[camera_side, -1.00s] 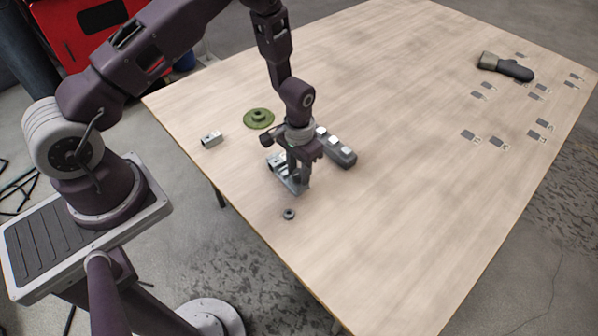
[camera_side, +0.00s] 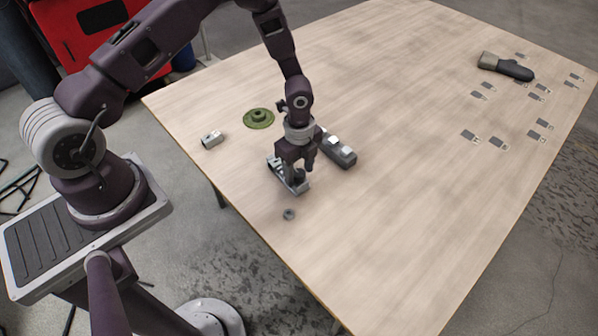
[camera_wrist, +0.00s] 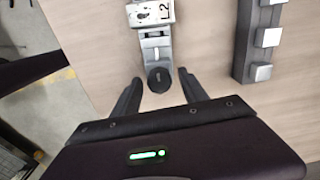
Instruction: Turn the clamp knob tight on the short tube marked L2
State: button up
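The piece marked L2 (camera_wrist: 152,13) is a pale metal part at the top of the wrist view, with a grey bracket arm (camera_wrist: 157,48) running down from it. A round black knob (camera_wrist: 159,79) sits at the near end of that arm. My gripper (camera_wrist: 160,78) is open, with one finger on each side of the knob and visible gaps between. In the side view my gripper (camera_side: 298,168) is over the metal bracket (camera_side: 288,179) and hides part of it. The L2 mark cannot be read in the side view.
A dark rail with pale blocks (camera_side: 342,154) lies close right of my gripper. A green flanged disc (camera_side: 258,118), a small metal block (camera_side: 212,139) and a dark ring (camera_side: 289,214) lie nearby. A dark glove-like item (camera_side: 507,67) and several small tags lie far right. The table's middle is clear.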

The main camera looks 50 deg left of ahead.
dwell(0.4)
jog(key=n, duration=1.8)
grip_shut()
